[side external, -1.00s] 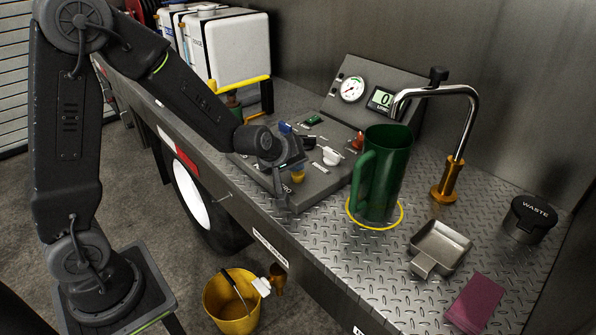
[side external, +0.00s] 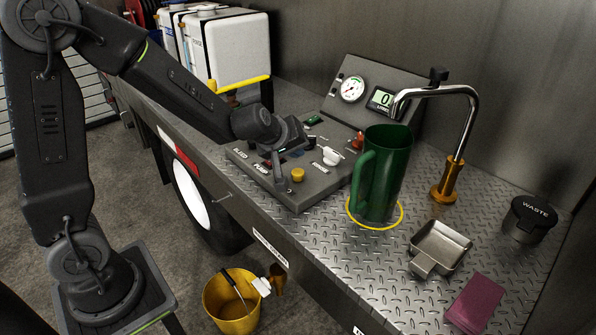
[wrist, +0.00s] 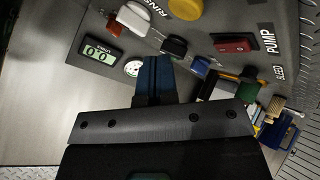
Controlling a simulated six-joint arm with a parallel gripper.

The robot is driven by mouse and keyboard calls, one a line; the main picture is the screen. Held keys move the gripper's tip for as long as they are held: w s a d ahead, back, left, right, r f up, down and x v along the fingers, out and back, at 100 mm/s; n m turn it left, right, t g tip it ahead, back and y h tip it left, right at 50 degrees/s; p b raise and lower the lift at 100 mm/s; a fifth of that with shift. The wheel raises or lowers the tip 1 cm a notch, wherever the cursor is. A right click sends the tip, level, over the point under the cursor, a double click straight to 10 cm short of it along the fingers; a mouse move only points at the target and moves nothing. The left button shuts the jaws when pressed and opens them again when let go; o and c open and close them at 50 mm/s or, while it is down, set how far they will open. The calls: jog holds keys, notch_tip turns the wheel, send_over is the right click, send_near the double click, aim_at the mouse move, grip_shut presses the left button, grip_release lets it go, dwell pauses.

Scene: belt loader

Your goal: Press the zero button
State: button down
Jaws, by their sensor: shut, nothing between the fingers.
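My gripper is shut and empty; its blue fingertips (wrist: 155,72) show in the wrist view over the sloping control panel (side external: 310,188). In the side view the gripper body (side external: 290,133) hangs over the panel's back left part, and its fingertips are hard to make out. No zero label is readable, so I cannot tell which control is the zero button. A yellow round button (side external: 298,175) stands on the panel's front part, apart from the gripper, and also shows in the wrist view (wrist: 186,6). The digital display (side external: 383,98) reads zero.
The panel also bears a white lever (side external: 332,157) and a red rocker switch (wrist: 235,44). A green jug (side external: 385,170) stands right of the panel under a bent metal spout (side external: 466,115). A dial gauge (side external: 352,89) is behind. A metal tray (side external: 440,240) lies at right.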

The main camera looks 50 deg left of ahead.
aim_at(296, 172)
jog(key=shift+r, duration=1.4)
jog(key=shift+d+r, duration=0.2)
jog(key=s+d+r+m+h, duration=0.4)
jog(key=s+d+r+m, duration=0.25)
jog(key=s, duration=0.25)
jog(key=s+a+m+g+y, duration=0.1)
jog(key=s+m, duration=0.4)
jog(key=s, duration=1)
jog(key=shift+s+a+g+y, duration=0.3)
jog(key=shift+s+g+y, duration=0.15)
jog(key=shift+g, duration=0.75)
